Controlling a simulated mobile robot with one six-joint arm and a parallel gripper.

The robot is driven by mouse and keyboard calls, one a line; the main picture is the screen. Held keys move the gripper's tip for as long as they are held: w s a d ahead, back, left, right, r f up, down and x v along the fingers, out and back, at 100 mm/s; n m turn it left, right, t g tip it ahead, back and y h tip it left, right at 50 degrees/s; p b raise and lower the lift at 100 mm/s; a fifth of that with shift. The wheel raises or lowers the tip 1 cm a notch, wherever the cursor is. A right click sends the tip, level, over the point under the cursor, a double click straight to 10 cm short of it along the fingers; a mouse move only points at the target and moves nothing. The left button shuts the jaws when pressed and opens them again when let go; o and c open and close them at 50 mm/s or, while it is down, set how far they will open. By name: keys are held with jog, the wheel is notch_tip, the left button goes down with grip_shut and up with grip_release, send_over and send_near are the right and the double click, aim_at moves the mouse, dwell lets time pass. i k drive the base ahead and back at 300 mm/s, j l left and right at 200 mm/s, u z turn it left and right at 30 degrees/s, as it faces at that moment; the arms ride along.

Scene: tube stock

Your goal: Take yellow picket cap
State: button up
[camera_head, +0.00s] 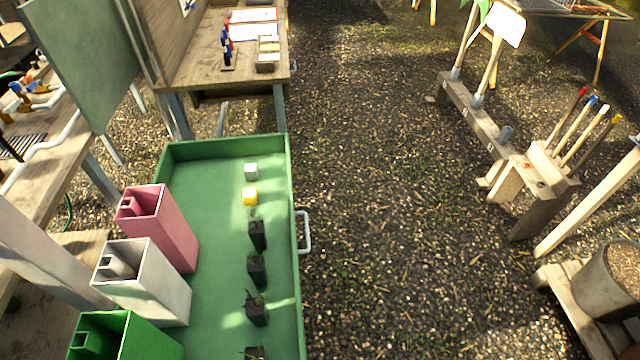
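A small yellow block-shaped piece (250,197), which looks like the yellow cap, sits on the floor of a green tray (292,240) near its far end. A similar pale grey piece (251,171) sits just beyond it, apart from it. On the right, several thin wooden stakes with coloured tips lean in a wooden stand (548,166); the rightmost stake has a yellow tip (616,119). My gripper is not in view.
Several small dark pots with seedlings (257,235) stand in a row nearer than the yellow piece. Pink (170,228), white (160,290) and green (140,338) square containers line the tray's left side. Open gravel ground (390,200) lies between the tray and the wooden stand.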

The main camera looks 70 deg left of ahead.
aim_at(250, 196)
jog(key=u, duration=3.1)
jog(key=i+l+u, duration=0.3)
jog(key=l, duration=0.35)
jog(key=i+l+u, duration=0.15)
jog(key=i+l, duration=0.15)
jog(key=i+l+u, duration=0.15)
jog(key=l, duration=0.25)
jog(key=i+l+u, duration=0.3)
jog(key=l, duration=0.25)
jog(key=i+l+u, duration=0.1)
jog(key=i+l, duration=0.2)
jog(key=i+l+u, duration=0.15)
jog(key=l, duration=0.2)
jog(key=i+l+u, duration=0.15)
jog(key=l, duration=0.2)
jog(key=i+l+u, duration=0.15)
jog(key=l, duration=0.2)
